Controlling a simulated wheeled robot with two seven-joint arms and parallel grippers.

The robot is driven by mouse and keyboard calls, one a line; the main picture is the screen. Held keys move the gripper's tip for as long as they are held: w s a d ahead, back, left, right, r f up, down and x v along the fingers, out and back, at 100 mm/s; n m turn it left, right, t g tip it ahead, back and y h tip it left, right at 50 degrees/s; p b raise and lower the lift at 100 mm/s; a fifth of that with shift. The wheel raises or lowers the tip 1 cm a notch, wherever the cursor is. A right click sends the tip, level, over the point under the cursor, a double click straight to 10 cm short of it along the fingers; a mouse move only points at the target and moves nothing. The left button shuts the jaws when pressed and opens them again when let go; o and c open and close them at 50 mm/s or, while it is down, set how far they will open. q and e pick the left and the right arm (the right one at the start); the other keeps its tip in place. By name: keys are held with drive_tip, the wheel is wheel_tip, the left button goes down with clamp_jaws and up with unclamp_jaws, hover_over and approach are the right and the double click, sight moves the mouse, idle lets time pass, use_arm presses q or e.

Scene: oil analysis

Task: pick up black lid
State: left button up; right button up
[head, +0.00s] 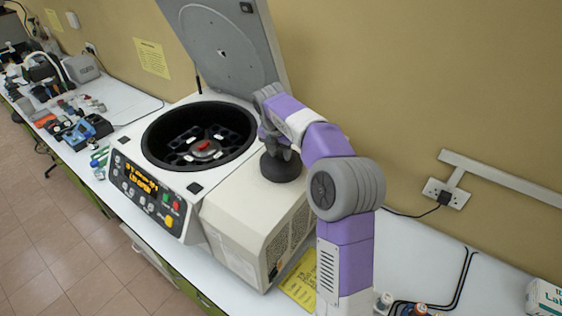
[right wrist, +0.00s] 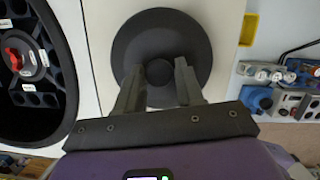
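The black lid (head: 283,168) is a round dark disc on the flat top of the centrifuge, right of its open bowl. In the right wrist view the lid (right wrist: 160,28) shows a round central knob (right wrist: 159,72). My right gripper (head: 280,149) is directly above the lid, pointing down. In the right wrist view its two fingers (right wrist: 159,85) are apart, one on each side of the knob, with visible gaps between finger and knob. I cannot tell how far the fingertips reach down beside it. My left gripper is not in view.
The centrifuge (head: 255,238) stands on the white bench with its grey cover (head: 222,45) raised. Its open bowl (head: 199,138) holds a rotor with a red centre. Tools and small devices lie at the left. A white box (head: 545,298) and cables are at the right.

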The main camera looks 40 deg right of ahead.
clamp_jaws()
drive_tip(key=shift+r, duration=0.15)
